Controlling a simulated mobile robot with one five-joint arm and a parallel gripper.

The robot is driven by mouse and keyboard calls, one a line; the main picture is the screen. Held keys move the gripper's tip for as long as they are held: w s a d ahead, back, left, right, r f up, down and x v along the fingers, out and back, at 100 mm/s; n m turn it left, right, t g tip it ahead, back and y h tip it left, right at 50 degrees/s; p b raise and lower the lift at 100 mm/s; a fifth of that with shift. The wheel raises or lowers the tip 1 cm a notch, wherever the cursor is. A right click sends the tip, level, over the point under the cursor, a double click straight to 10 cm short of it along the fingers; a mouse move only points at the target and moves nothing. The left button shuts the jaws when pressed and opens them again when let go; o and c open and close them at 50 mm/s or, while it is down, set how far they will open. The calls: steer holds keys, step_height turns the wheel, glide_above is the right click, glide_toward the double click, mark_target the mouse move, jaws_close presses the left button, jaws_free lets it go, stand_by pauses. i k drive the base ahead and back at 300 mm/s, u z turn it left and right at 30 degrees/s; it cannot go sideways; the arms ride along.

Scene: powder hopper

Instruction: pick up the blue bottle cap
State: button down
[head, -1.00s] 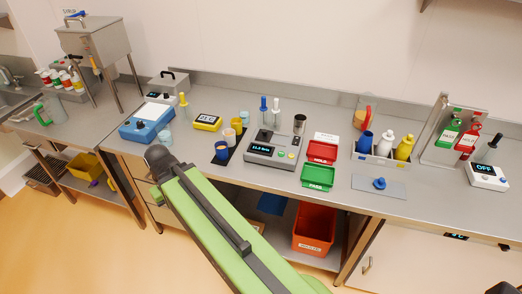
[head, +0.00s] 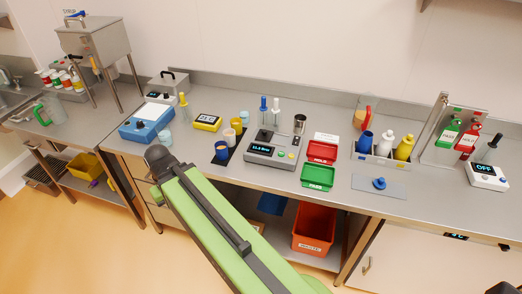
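A small blue cap (head: 379,183) with a raised middle lies on a grey mat (head: 362,187) near the front edge of the worktop, right of the centre. Behind it, a light tray (head: 376,157) holds a blue bottle (head: 365,142), a white bottle (head: 385,145) and a yellow bottle (head: 404,148). My green arm link reaches from the bottom middle up to a dark joint at the left, well away from the cap. My gripper's fingers do not show.
A green tray (head: 319,177) and a red tray (head: 322,148) lie left of the mat, beside a grey scale (head: 270,149). A white display unit (head: 487,176) stands at the right. An orange bin (head: 314,229) stands below.

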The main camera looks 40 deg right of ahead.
mark_target(380, 184)
steer(key=z, duration=2.2)
steer(key=k, duration=0.35)
steer(key=z, duration=0.25)
